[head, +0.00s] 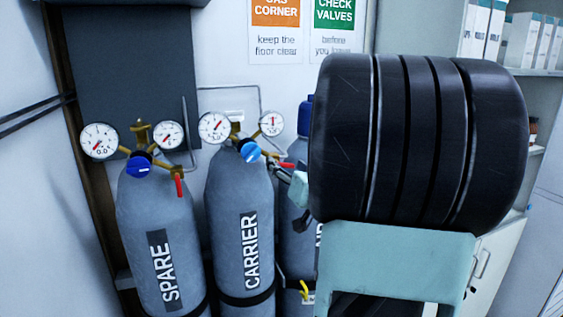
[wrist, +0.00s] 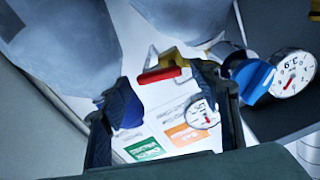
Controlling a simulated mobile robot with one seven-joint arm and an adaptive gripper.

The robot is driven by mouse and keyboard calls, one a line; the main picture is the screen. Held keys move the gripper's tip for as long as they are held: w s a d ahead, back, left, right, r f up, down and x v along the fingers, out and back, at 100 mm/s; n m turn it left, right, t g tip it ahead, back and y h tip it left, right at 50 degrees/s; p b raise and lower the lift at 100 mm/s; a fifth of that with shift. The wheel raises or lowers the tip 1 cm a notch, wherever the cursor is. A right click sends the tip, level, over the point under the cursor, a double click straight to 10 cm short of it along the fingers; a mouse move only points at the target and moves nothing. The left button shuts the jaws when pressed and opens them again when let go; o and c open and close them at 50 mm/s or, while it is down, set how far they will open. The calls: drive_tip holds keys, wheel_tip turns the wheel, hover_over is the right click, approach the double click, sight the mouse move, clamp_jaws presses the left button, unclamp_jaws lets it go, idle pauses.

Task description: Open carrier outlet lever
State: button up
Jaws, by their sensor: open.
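The CARRIER cylinder (head: 240,225) stands in the middle of the head view. Its regulator has a blue knob (head: 251,152) and two gauges, with a red outlet lever (head: 280,162) on the right side. In the wrist view the red lever (wrist: 158,75) lies across the gap between my fingertips, near their far ends, beside the blue knob (wrist: 252,78). My gripper (wrist: 166,86) is open, with one finger on each side of the lever. I cannot tell whether either finger touches it. In the head view my arm hides part of the gripper.
The SPARE cylinder (head: 158,235) stands at left with its own blue knob and a red lever pointing down. A third cylinder (head: 298,245) is mostly hidden behind my arm; a yellow lever (head: 304,290) shows low beside it. Shelves (head: 540,72) with boxes are at right.

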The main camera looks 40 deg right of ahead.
drive_tip(key=shift+w, duration=0.1)
drive_tip(key=shift+c, duration=0.3)
drive_tip(key=c, duration=1.1)
drive_tip(key=shift+f+n+b, duration=0.1)
drive_tip(key=shift+n+b, duration=0.4)
drive_tip(key=shift+b, duration=0.15)
drive_tip(key=shift+c, duration=0.2)
drive_tip(key=shift+n+b, duration=0.7)
drive_tip(key=shift+r+n, duration=0.4)
drive_tip(key=shift+n, duration=0.1)
drive_tip(key=o, duration=1.2)
